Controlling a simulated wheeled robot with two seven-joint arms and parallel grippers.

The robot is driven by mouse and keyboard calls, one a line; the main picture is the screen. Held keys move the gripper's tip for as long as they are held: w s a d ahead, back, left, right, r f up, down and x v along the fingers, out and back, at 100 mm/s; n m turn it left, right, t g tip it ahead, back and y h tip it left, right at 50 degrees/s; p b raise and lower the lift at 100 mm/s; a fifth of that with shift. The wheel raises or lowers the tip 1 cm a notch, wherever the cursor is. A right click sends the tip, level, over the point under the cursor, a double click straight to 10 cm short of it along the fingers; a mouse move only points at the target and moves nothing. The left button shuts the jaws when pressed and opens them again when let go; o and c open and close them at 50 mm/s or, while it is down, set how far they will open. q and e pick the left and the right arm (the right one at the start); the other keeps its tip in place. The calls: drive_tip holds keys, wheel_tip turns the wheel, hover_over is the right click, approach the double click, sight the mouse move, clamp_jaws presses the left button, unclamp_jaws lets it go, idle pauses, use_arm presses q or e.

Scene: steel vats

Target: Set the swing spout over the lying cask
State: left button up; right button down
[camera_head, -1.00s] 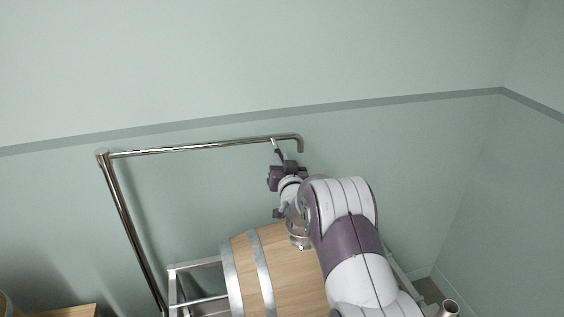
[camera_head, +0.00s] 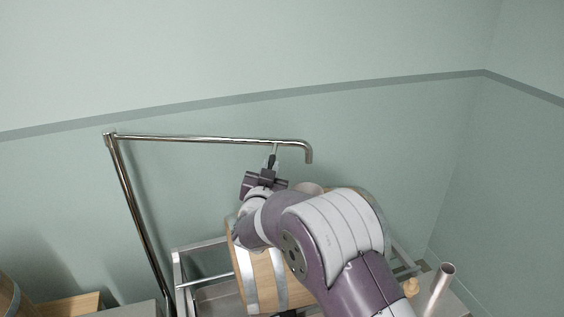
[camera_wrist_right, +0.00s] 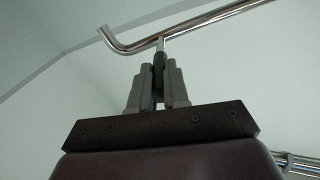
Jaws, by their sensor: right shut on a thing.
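The swing spout (camera_head: 200,139) is a long polished steel pipe, running from the top of a steel post (camera_head: 132,210) on the left to a down-turned end at the right. My right gripper (camera_head: 272,162) is shut on a short handle hanging from the spout near that end. The right wrist view shows the spout (camera_wrist_right: 215,18) overhead and the fingers (camera_wrist_right: 158,85) closed around the dark handle. The lying wooden cask (camera_head: 262,280) is below, on a metal frame, partly hidden by my right arm. The left gripper is not seen.
The metal frame (camera_head: 203,246) surrounds the cask. A wooden box (camera_head: 65,305) and part of another cask (camera_head: 8,300) are at lower left. An upright metal tube (camera_head: 440,285) stands at lower right. The wall behind is bare.

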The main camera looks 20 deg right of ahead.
drive_tip(key=shift+s+a+h, duration=0.3)
drive_tip(key=shift+s+a, duration=0.6)
drive_tip(key=c, duration=1.4)
unclamp_jaws()
drive_tip(key=shift+f, duration=0.1)
drive_tip(key=shift+o, duration=1.4)
drive_tip(key=shift+s+a, duration=0.1)
drive_tip(key=shift+a, duration=0.15)
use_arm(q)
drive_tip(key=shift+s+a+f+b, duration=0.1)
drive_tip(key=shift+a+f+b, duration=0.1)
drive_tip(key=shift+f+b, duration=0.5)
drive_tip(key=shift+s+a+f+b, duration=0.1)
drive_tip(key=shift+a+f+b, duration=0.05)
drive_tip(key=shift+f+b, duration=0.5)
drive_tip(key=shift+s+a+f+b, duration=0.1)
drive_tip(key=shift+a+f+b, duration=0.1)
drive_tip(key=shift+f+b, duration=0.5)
use_arm(e)
drive_tip(key=v, duration=1.3)
drive_tip(key=shift+a+r, duration=0.2)
drive_tip(key=shift+r, duration=0.05)
